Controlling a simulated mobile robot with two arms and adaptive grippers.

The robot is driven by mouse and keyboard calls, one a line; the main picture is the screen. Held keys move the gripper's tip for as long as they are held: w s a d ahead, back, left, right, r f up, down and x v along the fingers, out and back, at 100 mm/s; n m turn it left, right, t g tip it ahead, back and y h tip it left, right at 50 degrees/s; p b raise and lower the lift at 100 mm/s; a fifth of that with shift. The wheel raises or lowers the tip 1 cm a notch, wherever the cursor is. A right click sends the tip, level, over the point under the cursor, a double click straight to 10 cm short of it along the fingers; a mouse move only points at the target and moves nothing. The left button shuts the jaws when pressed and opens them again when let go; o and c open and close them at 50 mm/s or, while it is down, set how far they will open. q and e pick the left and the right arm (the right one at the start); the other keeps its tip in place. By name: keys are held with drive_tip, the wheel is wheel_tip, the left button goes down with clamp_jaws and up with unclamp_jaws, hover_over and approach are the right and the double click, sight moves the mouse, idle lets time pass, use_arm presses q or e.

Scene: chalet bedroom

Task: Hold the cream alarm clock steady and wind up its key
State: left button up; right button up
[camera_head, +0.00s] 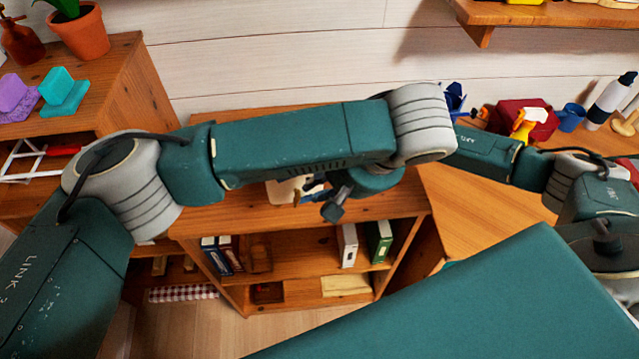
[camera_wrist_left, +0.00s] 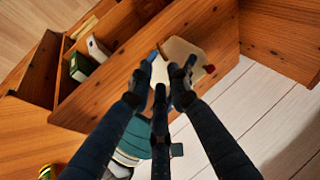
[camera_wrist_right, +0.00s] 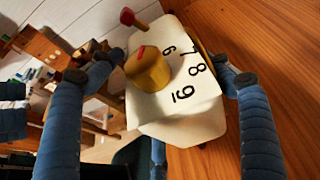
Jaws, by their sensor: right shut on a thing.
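The cream alarm clock (camera_wrist_right: 180,110) is close up in the right wrist view, tilted, with black numerals and a brass knob (camera_wrist_right: 150,70) with a red mark in front. My right gripper (camera_wrist_right: 165,75) is shut on the clock, fingers at its two sides. In the left wrist view the clock (camera_wrist_left: 185,50) lies beyond the fingertips of my left gripper (camera_wrist_left: 160,80). Those fingers are close together; their opening is unclear. In the head view, my arms hide most of the clock (camera_head: 288,190). Dark fingers show beside it; I cannot tell whose.
A wooden bookcase (camera_head: 310,267) with books stands below the clock. A cabinet (camera_head: 120,85) at the left bears a potted plant (camera_head: 78,30) and purple and teal items. My arms cross in front of the bookcase.

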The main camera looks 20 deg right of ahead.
use_arm(q)
drive_tip(key=w+d+f+m+h, duration=0.25)
drive_tip(key=f+m+h, duration=0.25)
drive_tip(key=f+m, duration=0.3)
drive_tip(key=n+t+h, duration=0.2)
drive_tip(key=n+t, duration=0.3)
drive_tip(key=t, duration=0.7)
approach(298, 188)
drive_tip(key=x, duration=0.6)
drive_tip(key=shift+w, duration=0.4)
clamp_jaws()
